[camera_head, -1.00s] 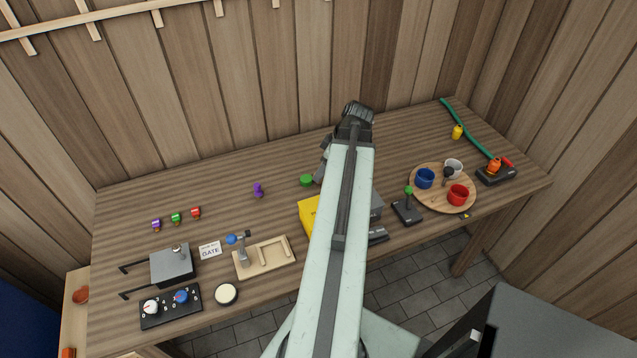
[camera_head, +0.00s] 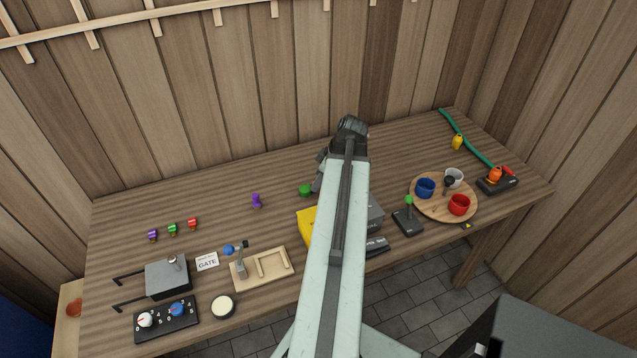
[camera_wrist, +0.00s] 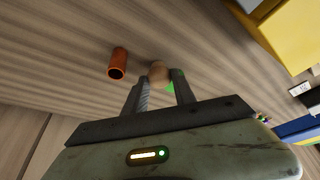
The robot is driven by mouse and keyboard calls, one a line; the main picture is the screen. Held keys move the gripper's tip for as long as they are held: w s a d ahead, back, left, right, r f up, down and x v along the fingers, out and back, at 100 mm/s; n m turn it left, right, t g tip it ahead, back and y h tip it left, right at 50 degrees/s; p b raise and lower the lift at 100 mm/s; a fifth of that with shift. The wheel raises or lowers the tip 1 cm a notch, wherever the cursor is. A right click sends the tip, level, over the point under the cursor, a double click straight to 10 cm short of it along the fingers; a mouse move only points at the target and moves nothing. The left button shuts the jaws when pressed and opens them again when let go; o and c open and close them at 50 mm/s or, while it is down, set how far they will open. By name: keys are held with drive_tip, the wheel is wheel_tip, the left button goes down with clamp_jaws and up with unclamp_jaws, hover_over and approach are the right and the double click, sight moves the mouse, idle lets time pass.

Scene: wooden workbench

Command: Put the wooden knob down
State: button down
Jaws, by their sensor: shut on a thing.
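The wooden knob (camera_wrist: 158,71) shows in the wrist view as a small tan round piece between the fingertips of my gripper (camera_wrist: 160,83). My gripper is shut on it. Bench wood fills the view behind the knob; I cannot tell whether the knob touches the bench. In the head view my own arm hides the knob and most of the gripper.
An orange-brown cylinder (camera_wrist: 118,63) is left of the knob in the wrist view. A yellow box (camera_head: 308,222) and a green round piece (camera_head: 306,190) are near my arm. A round tray (camera_head: 418,207) with cups stands right.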

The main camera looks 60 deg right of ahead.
wheel_tip(320, 180, up, 10)
drive_tip(key=p, duration=0.8)
drive_tip(key=shift+f+p, duration=0.25)
drive_tip(key=shift+p, duration=0.15)
drive_tip(key=shift+f, duration=0.1)
